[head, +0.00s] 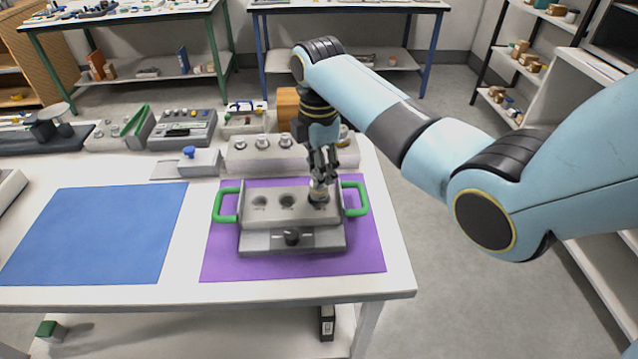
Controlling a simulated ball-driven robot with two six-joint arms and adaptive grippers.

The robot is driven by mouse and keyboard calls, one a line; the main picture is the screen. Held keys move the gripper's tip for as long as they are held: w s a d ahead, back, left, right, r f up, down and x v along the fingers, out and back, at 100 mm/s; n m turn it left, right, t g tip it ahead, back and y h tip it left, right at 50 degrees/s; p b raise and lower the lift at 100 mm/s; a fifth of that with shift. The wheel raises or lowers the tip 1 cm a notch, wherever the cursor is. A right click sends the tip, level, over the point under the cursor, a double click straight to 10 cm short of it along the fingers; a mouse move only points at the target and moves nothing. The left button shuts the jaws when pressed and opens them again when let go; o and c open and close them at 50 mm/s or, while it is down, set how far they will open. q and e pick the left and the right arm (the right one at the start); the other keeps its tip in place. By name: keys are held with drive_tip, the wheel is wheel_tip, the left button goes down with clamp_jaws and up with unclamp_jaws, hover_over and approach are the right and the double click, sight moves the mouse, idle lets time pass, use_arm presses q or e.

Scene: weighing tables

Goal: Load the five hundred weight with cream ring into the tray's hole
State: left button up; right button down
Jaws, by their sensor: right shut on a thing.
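A grey tray (268,218) with green handles stands on a purple mat (368,262). Its top has a row of holes; the left and middle ones look empty. My right gripper (319,186) points down over the rightmost hole. It is shut on a small metal weight (318,195), which is at or in that hole; how deep it sits I cannot tell. The weight's ring colour and marking are too small to read. My left gripper is not in view.
Behind the tray a grey block (240,160) holds several knobbed weights. A blue mat (95,235) lies clear at left. Several grey devices (182,130) line the table's back. The table's right edge (398,240) is near the tray, with floor beyond.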

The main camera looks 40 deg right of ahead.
wheel_tip(320, 180, down, 3)
drive_tip(key=shift+f, duration=0.2)
drive_tip(key=shift+w+f, duration=0.1)
drive_tip(key=shift+f, duration=0.2)
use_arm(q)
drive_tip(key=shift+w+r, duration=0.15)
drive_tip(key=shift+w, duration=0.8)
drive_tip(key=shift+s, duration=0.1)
use_arm(e)
drive_tip(key=shift+f, duration=0.1)
drive_tip(key=c, duration=1)
unclamp_jaws()
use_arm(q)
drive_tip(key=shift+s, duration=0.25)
use_arm(e)
drive_tip(key=shift+o, duration=0.2)
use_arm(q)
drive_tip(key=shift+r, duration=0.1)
use_arm(e)
wheel_tip(320, 180, up, 12)
drive_tip(key=shift+r, duration=0.1)
